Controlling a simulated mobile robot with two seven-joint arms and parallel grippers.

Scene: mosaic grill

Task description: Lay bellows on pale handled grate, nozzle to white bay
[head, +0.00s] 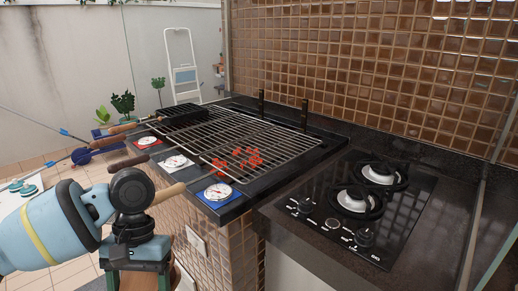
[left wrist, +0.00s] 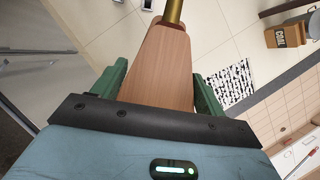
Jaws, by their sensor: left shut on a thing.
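My left gripper (left wrist: 155,95) is shut on the bellows (left wrist: 160,65), a wooden body with a brass nozzle pointing up in the left wrist view. In the head view my left gripper (head: 140,280) points down at the bottom left, in front of the grill, and the bellows is mostly hidden or cut off there. The pale-handled grate shows its light wooden handle (head: 168,193) nearest me, with bars running over the grill. The white bay (head: 177,167) has a round dial and lies between a blue bay (head: 214,201) and a red bay (head: 146,148). My right gripper is not in view.
Darker handles (head: 128,163) stick out farther along the grill's front edge, and a dark grill basket (head: 185,115) lies at the far end. Red embers (head: 235,160) glow under the bars. A black cooktop (head: 360,210) is at right; a tiled wall (head: 370,60) stands behind.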

